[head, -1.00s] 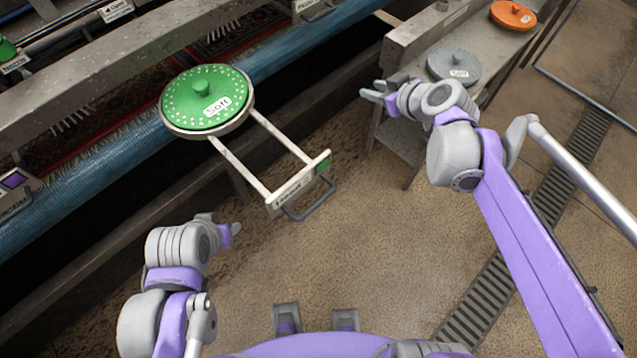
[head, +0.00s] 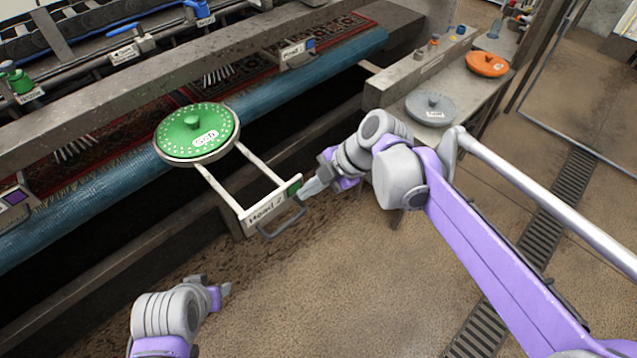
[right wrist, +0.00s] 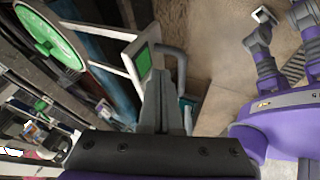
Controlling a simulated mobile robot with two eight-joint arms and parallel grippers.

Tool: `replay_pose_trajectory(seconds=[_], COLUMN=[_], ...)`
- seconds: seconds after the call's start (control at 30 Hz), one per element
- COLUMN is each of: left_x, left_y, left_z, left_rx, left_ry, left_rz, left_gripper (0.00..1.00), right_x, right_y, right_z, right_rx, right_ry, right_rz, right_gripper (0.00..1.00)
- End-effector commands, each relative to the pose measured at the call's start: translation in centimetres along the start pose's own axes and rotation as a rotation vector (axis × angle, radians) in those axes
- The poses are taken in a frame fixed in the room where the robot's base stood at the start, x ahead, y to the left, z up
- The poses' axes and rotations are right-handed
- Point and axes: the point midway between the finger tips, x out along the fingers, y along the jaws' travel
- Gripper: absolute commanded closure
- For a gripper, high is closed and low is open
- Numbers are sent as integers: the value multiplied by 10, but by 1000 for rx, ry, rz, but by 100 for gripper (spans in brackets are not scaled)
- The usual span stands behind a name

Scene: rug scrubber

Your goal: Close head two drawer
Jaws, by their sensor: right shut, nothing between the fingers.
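The head two drawer is pulled out from the machine; its front plate (head: 265,207) reads "Head 2" and has a green square and a grey handle (head: 284,222). Its two rails carry a green round brush disc (head: 196,131) labelled "Soft". My right gripper (head: 309,189) is shut and empty, its tips at the right end of the plate beside the green square. In the right wrist view the fingers (right wrist: 167,100) overlap the plate and handle; I cannot tell whether they touch. My left gripper (head: 226,290) is low at the left, away from the drawer; its jaw state is unclear.
A blue roller (head: 110,183) and a dark gap run along the machine behind the drawer. A bench at the right holds a grey disc (head: 430,108) and an orange disc (head: 487,64). The floor (head: 330,290) in front is clear.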

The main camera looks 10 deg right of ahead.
Motion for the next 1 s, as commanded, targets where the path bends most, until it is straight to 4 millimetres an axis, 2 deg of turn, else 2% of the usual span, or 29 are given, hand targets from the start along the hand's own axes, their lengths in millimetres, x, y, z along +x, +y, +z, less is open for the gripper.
replay_pose_trajectory(seconds=[0.1,0.3,0.77,0.87,1.0], left_x=[2,2,2,2,0], left_y=[0,0,0,0,0], left_z=[2,3,3,2,0], left_rx=[0,0,0,0,0], left_ry=[-2,-2,-2,-2,0], left_rz=[0,0,0,0,0], left_gripper=[50,50,50,50,50], right_x=[21,37,40,44,55], right_y=[-1,0,2,9,31], right_z=[0,0,0,0,0], right_rx=[-1,1,2,1,0], right_ry=[1,-1,-1,-1,1], right_rz=[-1,0,1,1,1], right_gripper=[100,100,100,100,100])
